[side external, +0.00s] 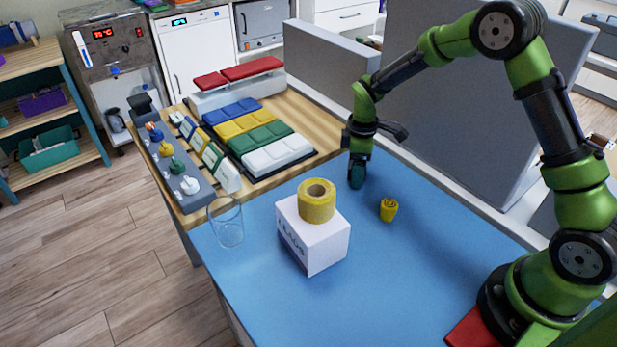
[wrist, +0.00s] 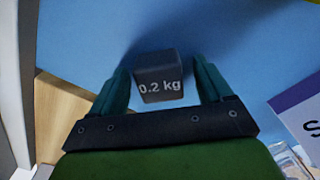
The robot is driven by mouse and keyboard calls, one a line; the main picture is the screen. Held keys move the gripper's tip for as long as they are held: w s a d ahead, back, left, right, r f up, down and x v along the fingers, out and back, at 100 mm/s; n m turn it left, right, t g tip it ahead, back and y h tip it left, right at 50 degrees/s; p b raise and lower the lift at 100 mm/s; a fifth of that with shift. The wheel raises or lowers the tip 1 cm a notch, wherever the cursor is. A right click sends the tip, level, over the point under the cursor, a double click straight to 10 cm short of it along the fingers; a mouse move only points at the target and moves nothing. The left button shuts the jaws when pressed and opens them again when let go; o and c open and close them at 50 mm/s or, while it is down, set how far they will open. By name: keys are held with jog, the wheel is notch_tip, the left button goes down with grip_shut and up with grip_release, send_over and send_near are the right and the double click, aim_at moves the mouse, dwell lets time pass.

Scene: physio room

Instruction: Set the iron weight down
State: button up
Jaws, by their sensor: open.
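The iron weight is a small dark grey block marked "0.2 kg" (wrist: 158,76), seen in the wrist view on the blue table surface (wrist: 85,45). My gripper (wrist: 162,72) is open, with one teal finger on each side of the weight. A narrow gap shows on the right of the block; on the left the finger is very close, and I cannot tell if it touches. In the side external view my gripper (side external: 358,172) points down at the far edge of the blue surface (side external: 400,265); its fingers hide the weight there.
A white box (side external: 315,235) with a yellow roll (side external: 317,201) on top stands mid-table. A small yellow cup-like item (side external: 388,209) is near my gripper. A clear glass (side external: 228,222) stands at the left edge. Grey panels (side external: 440,100) rise behind. Coloured pads (side external: 258,135) lie beyond.

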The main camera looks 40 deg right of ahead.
jog(key=s+a+r+m+t, duration=0.1)
jog(key=s+r, duration=0.1)
jog(key=r, duration=0.7)
jog(key=s+r+m+t, duration=0.1)
jog(key=s+r+m, duration=0.15)
jog(key=r, duration=0.75)
jog(key=s+a+r+m+t+y, duration=0.1)
jog(key=s+m, duration=0.3)
jog(key=s, duration=0.5)
jog(key=s+a+r+m+t+y, duration=0.1)
jog(key=s+r+m+t, duration=0.3)
jog(key=s, duration=0.5)
jog(key=shift+a+m, duration=0.75)
jog(key=shift+a, duration=0.15)
